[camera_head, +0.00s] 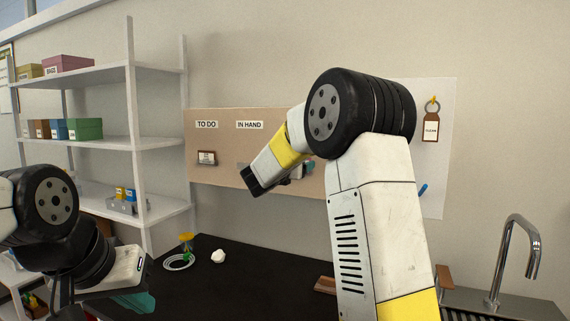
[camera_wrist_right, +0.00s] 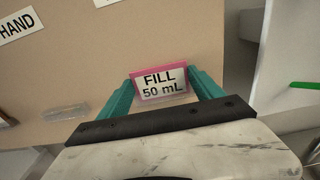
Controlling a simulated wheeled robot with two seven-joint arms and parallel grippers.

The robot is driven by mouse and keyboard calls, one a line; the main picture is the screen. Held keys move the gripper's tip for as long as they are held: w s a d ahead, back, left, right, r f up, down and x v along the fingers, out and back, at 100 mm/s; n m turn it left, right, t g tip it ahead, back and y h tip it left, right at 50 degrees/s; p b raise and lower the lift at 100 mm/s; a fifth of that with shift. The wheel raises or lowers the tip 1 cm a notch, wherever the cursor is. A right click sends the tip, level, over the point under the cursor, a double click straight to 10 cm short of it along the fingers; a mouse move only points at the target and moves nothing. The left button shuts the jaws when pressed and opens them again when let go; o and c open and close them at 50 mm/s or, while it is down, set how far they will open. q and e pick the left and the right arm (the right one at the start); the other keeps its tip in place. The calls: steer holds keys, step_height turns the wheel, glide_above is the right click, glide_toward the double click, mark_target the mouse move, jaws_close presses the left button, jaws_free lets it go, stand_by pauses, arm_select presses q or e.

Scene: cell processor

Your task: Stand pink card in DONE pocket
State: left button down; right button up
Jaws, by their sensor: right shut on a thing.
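The pink card (camera_wrist_right: 160,83), with a white label reading FILL 50 mL, is upright between the teal fingers of my right gripper (camera_wrist_right: 163,88) in the right wrist view. The fingers are shut on its sides, and the tan board is behind it. I cannot tell whether its lower edge is inside a pocket. In the head view, the board (camera_head: 228,170) shows TO DO and IN HAND signs. My right arm hides the DONE part and the card. My left gripper (camera_head: 136,302) is low at the left, away from the board; its opening is unclear.
A clear pocket (camera_wrist_right: 66,113) is left of the card in the right wrist view. Another card (camera_head: 206,158) sits under TO DO. A white shelf (camera_head: 115,143) stands left, a tap (camera_head: 518,250) right. The dark counter (camera_head: 240,280) has a few small items.

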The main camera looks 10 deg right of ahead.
steer(key=shift+f, duration=0.1)
steer(key=o, duration=2.1)
steer(key=shift+o, duration=0.2)
steer(key=v, duration=0.7)
steer(key=shift+s+a, duration=0.2)
steer(key=shift+s, duration=0.15)
